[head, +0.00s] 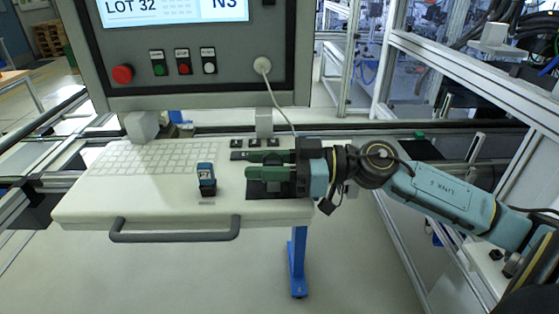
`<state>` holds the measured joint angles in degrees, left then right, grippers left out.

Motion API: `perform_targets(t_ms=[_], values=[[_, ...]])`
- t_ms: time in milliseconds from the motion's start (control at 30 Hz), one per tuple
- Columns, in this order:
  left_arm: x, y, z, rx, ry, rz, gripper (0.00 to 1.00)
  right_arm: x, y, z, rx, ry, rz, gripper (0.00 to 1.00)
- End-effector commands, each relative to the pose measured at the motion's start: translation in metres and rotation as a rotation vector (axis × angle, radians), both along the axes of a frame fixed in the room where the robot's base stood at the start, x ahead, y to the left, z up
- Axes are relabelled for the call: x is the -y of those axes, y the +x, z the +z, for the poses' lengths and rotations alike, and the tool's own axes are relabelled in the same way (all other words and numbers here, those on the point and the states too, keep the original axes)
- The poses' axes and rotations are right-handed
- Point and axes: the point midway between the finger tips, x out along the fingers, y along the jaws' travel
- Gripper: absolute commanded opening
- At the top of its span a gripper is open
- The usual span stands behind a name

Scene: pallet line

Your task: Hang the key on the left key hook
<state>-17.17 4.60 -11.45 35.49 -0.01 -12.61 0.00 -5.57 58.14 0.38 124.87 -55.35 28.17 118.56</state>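My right gripper (262,165) reaches in from the right, low over the right part of the white console shelf (140,199). Its two green fingers point left, with a gap between them and nothing clearly seen held in it. A black pad (256,193) lies under the fingers. Small black fittings (236,143) stand in a row at the shelf's back edge, behind the gripper; I cannot tell whether they are the key hooks. No key can be made out for certain. My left gripper is not in view.
A small blue and black device (206,178) stands on the shelf left of the gripper. A keyboard (135,157) lies at the left. The control panel (200,70) rises behind, with a white cable (275,98) hanging down. A grey handle (175,237) runs along the front.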

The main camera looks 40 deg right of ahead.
Motion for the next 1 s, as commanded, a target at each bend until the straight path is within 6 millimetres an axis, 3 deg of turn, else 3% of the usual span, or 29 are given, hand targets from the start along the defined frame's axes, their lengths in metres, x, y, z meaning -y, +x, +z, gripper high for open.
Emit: perform_targets(t_ms=[200, 667, 1000], values=[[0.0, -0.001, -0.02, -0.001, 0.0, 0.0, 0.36, 0.0, 0.0, -0.008, 0.004, -0.001, 0.001, 0.3], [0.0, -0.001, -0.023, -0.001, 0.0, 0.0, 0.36, 0.04, -0.038, -0.003, -0.004, -0.001, -0.001, 0.3], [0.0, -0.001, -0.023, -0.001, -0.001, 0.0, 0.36, 0.083, -0.068, -0.003, -0.002, 0.0, -0.003, 0.3]])
